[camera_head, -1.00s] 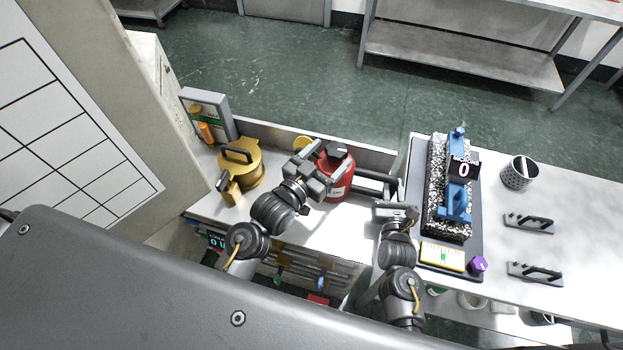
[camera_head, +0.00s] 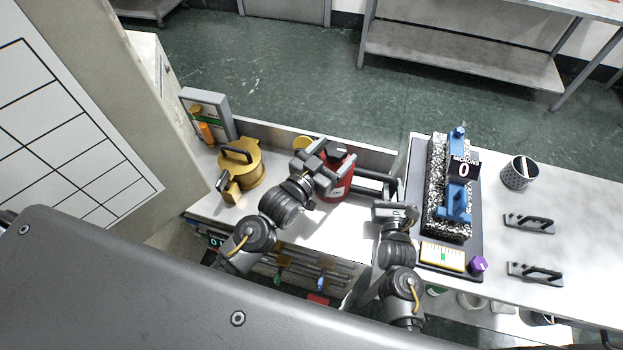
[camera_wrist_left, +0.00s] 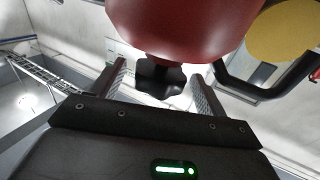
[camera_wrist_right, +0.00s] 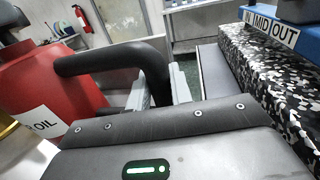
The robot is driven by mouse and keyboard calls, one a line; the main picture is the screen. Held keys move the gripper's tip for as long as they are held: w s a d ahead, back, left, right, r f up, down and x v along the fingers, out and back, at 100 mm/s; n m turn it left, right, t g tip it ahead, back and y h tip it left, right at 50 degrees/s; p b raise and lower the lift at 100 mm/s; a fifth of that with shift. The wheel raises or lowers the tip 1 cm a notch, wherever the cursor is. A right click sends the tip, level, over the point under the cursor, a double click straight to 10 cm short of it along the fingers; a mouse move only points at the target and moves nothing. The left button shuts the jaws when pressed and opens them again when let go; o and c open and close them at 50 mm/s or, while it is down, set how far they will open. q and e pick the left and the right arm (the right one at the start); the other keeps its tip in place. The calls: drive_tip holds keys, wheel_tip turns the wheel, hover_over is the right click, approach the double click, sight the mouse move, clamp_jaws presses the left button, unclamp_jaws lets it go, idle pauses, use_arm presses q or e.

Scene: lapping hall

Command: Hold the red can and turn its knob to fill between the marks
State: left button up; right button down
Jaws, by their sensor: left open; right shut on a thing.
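The red can (camera_head: 338,188) stands upright on the bench, its top partly hidden by my left gripper. Its black knob shows in the left wrist view (camera_wrist_left: 160,78). My left gripper (camera_wrist_left: 160,88) is open, with one finger on each side of the knob and a gap visible on both sides. It also shows over the can's top in the head view (camera_head: 330,166). My right gripper (camera_wrist_right: 160,88) is shut on the can's black handle (camera_wrist_right: 112,58). A white label reading "OIL" (camera_wrist_right: 42,122) is on the can. I cannot make out fill marks.
A yellow can (camera_head: 240,165) stands left of the red can, before a grey-framed panel (camera_head: 207,112). Bare bench lies in front of the red can.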

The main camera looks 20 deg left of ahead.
sight(343, 144)
use_arm(q)
drive_tip(key=x, duration=0.3)
drive_tip(key=shift+w+d, duration=0.1)
drive_tip(key=shift+w, duration=0.15)
drive_tip(key=shift+s+n+t+y, duration=0.1)
drive_tip(key=shift+n+t+y, duration=0.2)
drive_tip(key=shift+n+y, duration=0.5)
use_arm(e)
drive_tip(key=shift+w, duration=0.1)
use_arm(q)
drive_tip(key=s+a+n+y, duration=0.1)
drive_tip(key=s+a, duration=0.3)
drive_tip(key=s, duration=0.7)
drive_tip(key=shift+s+f+y, duration=0.25)
drive_tip(key=shift+s+y, duration=0.05)
drive_tip(key=shift+s, duration=0.1)
drive_tip(key=shift+a, duration=0.15)
use_arm(e)
drive_tip(key=c, duration=1.2)
unclamp_jaws()
drive_tip(key=shift+o, duration=0.2)
